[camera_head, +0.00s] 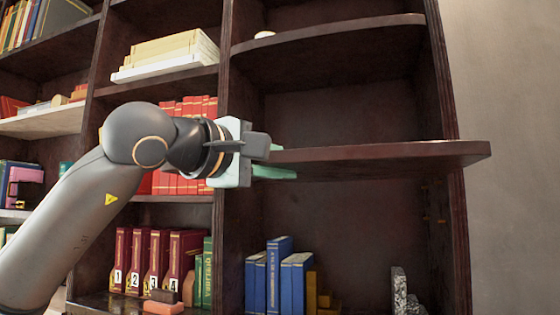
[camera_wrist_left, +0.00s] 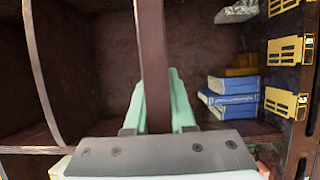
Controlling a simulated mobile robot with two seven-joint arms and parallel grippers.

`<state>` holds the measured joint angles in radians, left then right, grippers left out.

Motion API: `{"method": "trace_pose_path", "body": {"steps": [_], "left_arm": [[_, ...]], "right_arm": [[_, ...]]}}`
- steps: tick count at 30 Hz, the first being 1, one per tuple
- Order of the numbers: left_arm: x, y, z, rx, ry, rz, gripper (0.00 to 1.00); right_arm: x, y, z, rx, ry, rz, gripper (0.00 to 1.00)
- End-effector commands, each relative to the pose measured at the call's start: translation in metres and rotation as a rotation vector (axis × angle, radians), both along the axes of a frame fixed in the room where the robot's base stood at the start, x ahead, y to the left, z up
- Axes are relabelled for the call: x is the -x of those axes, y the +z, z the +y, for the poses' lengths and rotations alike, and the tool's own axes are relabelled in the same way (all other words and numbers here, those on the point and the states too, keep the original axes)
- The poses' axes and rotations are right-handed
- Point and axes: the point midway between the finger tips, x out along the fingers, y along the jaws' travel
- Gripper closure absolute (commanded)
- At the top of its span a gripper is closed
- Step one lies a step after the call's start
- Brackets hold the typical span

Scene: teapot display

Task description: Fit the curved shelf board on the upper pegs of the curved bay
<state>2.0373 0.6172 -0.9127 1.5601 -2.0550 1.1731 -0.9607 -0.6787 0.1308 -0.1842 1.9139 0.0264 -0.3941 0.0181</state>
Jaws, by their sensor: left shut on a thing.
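The curved shelf board (camera_head: 390,152) is dark brown and about level in front of the right-hand, curved bay (camera_head: 340,112). Its right end reaches past the bay's right side panel (camera_head: 450,90). My left gripper (camera_head: 272,160) is shut on the board's left end. In the left wrist view the board (camera_wrist_left: 153,60) shows edge-on as a dark strip between the pale green fingers (camera_wrist_left: 155,100). I cannot make out the upper pegs; the board and gripper cover part of the bay. My right gripper is not in view.
A curved fixed shelf (camera_head: 330,35) lies above the board. Blue books (camera_head: 280,275), yellow blocks (camera_head: 318,290) and a speckled grey object (camera_head: 400,290) stand low in the bay. Plain wall (camera_head: 510,80) lies right.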

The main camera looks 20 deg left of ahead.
Motion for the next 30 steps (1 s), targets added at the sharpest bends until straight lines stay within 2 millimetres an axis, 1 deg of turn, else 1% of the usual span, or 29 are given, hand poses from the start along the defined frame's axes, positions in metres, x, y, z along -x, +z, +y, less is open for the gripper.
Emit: {"method": "trace_pose_path", "body": {"steps": [1, 30], "left_arm": [[0.001, 0.005, 0.0, 0.004, -0.001, -0.012, 1.0], [-0.02, 0.005, 0.0, 0.003, -0.001, -0.013, 1.0]], "right_arm": [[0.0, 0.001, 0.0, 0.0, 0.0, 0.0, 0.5], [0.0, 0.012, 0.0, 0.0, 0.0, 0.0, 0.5]]}}
